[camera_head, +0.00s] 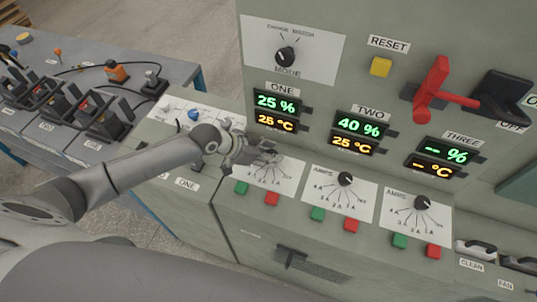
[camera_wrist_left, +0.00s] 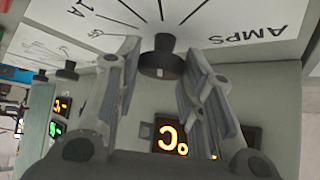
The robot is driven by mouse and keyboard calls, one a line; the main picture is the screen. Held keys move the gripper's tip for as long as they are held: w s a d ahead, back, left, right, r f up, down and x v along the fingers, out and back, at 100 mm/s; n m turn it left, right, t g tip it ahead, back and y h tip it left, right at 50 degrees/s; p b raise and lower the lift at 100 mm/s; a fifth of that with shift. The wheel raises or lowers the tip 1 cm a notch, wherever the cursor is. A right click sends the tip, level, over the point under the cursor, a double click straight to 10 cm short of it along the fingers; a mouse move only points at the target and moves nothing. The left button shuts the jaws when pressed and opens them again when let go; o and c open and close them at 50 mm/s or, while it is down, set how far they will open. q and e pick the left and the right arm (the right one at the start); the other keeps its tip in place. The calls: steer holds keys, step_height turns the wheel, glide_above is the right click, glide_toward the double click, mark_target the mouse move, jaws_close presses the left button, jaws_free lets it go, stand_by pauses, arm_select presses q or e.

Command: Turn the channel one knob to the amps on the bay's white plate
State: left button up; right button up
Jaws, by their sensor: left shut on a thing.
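My left gripper (camera_head: 258,152) is over the channel one amps dial plate (camera_head: 288,180), below the ONE display. The AMPS lettering and "1A" mark show around the knob there. In the head view the gripper hides the knob. Bay ONE's white plate (camera_head: 222,116) lies behind my left forearm, which hides part of it; any writing on it is unreadable. My right gripper is not in view.
Knobs two (camera_head: 345,179) and three (camera_head: 421,202) stand to the right. A green button (camera_head: 241,187) and a red button (camera_head: 272,198) sit just below dial one. A mode knob (camera_head: 285,56), a yellow reset button (camera_head: 381,66) and a red lever (camera_head: 435,88) are on the upright panel.

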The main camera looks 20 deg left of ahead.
arm_select(q)
steer(key=o, duration=1)
steer(key=shift+c, duration=0.2)
steer(key=v, duration=1.2)
